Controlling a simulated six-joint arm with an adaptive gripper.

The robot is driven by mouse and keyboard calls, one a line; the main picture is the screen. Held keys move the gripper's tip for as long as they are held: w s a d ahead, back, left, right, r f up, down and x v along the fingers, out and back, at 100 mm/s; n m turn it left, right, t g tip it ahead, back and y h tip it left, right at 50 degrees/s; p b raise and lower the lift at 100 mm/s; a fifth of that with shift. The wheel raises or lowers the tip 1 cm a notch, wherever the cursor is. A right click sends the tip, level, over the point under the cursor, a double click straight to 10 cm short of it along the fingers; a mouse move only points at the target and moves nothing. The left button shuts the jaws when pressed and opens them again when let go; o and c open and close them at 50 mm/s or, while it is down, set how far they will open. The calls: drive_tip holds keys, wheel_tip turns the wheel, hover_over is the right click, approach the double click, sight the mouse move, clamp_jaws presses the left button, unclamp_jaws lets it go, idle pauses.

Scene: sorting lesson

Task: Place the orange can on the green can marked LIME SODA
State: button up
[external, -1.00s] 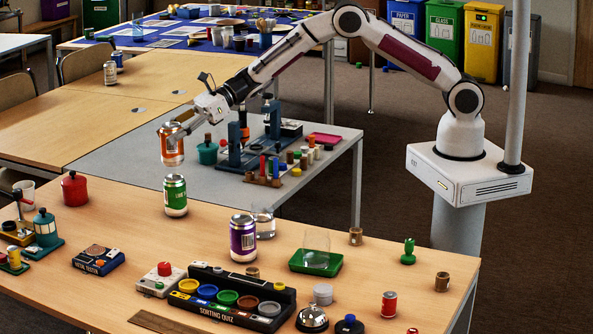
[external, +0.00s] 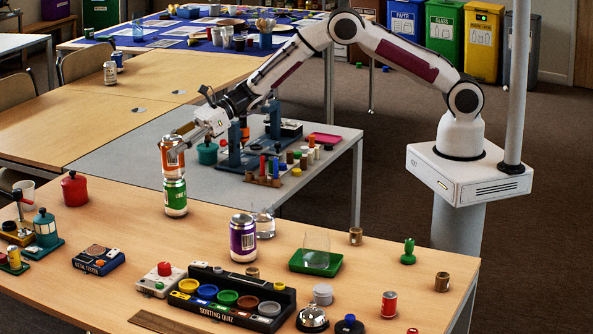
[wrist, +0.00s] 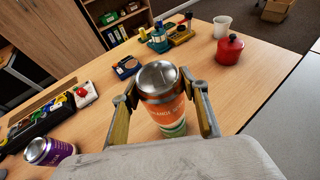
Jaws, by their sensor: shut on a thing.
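The orange can (external: 172,153) is upright in my gripper (external: 178,147), whose fingers are shut around its sides. In the external view its base is right at the top of the green can (external: 175,197), and the two look lined up; I cannot tell whether the weight rests on it. The green can stands upright on the wooden table. In the wrist view the orange can (wrist: 160,92) sits between both fingers, with a strip of the green can (wrist: 174,129) showing below it. The green can's lettering is too small to read.
A red canister (external: 75,188) stands to the left. The sorting quiz tray (external: 235,312) is in front. The table directly around the green can is clear.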

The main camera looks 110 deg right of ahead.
drive_tip(key=shift+f, duration=0.1)
drive_tip(key=o, duration=0.7)
drive_tip(key=shift+o, duration=0.2)
drive_tip(key=shift+s+d+r, duration=0.1)
drive_tip(key=shift+s+r, duration=0.25)
drive_tip(key=shift+s, duration=0.05)
drive_tip(key=v, duration=1.1)
drive_tip(key=shift+f, duration=0.1)
